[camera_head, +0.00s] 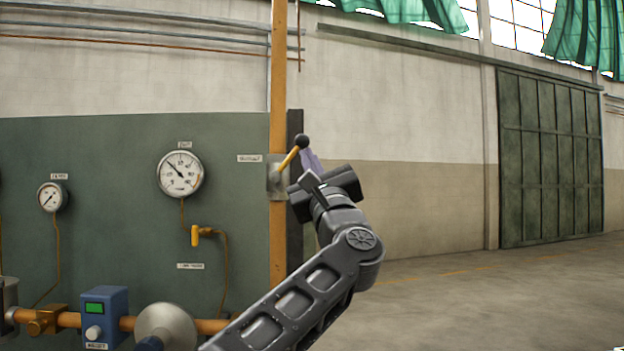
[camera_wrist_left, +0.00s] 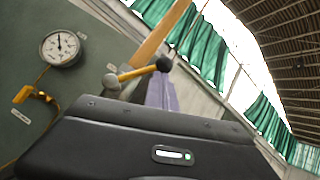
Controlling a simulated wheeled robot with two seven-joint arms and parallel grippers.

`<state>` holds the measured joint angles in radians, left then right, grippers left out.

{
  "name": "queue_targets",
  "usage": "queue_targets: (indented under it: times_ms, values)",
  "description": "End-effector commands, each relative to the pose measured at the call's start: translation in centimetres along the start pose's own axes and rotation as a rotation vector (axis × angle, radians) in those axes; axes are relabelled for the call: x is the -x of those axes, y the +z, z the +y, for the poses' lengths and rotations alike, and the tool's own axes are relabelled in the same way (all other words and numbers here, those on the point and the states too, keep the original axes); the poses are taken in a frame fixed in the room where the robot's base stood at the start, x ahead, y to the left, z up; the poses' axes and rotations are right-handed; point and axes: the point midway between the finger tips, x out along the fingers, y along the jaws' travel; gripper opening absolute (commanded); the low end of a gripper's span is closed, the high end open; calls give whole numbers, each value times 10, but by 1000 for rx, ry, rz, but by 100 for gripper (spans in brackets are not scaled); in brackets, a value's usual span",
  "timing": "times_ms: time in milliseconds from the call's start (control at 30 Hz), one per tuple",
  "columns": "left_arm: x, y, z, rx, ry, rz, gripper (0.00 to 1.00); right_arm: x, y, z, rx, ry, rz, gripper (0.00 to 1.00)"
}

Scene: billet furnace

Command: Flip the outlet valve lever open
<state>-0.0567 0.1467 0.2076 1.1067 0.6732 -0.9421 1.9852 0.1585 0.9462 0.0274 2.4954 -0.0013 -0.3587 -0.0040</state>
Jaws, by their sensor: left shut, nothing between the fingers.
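The valve lever is a short yellow handle (camera_head: 288,159) with a black ball knob (camera_head: 303,141). It rises tilted up and to the right from a grey mount (camera_head: 276,180) on the vertical orange pipe (camera_head: 278,80). In the left wrist view the handle (camera_wrist_left: 137,73) and knob (camera_wrist_left: 163,63) also show. My left gripper (camera_head: 308,152) has pale purple fingers, shut and empty, pointing up just behind or beside the knob. In the left wrist view the fingers (camera_wrist_left: 161,82) end just below the knob. I cannot tell whether they touch it. My right gripper is out of view.
A green panel (camera_head: 100,200) carries two gauges, the larger one (camera_head: 180,174) nearer the lever, and a small yellow valve handle (camera_head: 196,235). A blue box (camera_head: 104,317) sits on a low horizontal pipe. The floor (camera_head: 500,290) to the right is clear, up to a green door (camera_head: 550,160).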

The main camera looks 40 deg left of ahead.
Motion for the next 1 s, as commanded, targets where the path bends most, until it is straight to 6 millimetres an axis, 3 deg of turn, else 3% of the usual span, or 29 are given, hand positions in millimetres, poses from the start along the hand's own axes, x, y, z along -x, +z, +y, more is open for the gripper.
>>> queue_targets:
  times_ms: [400,1000]
  values:
    - [-17,20,6,306,245,1,0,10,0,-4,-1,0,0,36]
    - [-27,34,18,302,243,-4,0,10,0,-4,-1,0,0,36]
